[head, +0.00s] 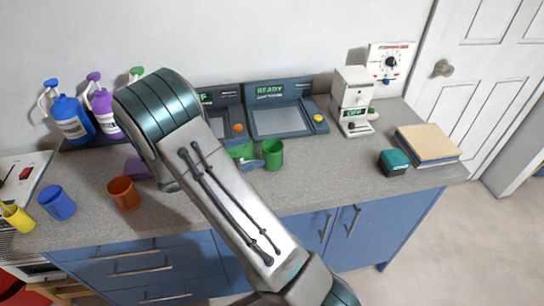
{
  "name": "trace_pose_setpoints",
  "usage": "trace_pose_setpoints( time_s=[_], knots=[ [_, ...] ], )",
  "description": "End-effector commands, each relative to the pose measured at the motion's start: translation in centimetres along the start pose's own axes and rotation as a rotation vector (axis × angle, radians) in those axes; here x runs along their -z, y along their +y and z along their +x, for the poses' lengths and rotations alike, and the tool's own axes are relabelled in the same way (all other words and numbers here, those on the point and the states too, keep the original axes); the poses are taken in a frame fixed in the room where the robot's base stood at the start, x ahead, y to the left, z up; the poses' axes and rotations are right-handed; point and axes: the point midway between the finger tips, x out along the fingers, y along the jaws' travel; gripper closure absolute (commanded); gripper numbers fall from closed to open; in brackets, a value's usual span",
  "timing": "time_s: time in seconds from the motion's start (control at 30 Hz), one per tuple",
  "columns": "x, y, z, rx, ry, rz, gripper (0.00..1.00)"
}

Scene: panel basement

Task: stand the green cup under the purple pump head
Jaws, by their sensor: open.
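The green cup (273,154) stands upright on the grey counter, right of my arm. The end of my gripper (252,165) shows as a small blue-grey piece beside the cup's lower left; the rest is hidden behind my arm. The gripper is open and the cup stands apart from my arm link. Whether a finger touches the cup I cannot tell. The purple pump head (93,77) tops a purple bottle (104,112) at the back left, between a blue bottle (71,120) and a green pump head (137,71), whose lower part is hidden by my arm.
A blue cup (57,203), an orange cup (123,194), a yellow cup (17,218) and a partly hidden purple cup (137,169) stand front left. A green piece (241,150) shows left of the green cup. A READY panel (278,118) and white machine (352,98) stand behind.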

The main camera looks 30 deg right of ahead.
Motion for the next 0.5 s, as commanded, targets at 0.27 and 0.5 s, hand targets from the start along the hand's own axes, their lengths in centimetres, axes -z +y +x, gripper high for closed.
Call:
trace_pose_setpoints(
  time_s=[0.27, 0.5],
  knots=[
    [1.5, -0.1, 2.3, 0.004, 0.001, 0.002, 0.20],
    [1.4, -0.1, 3.8, 0.004, 0.001, 0.001, 0.20]
  ],
)
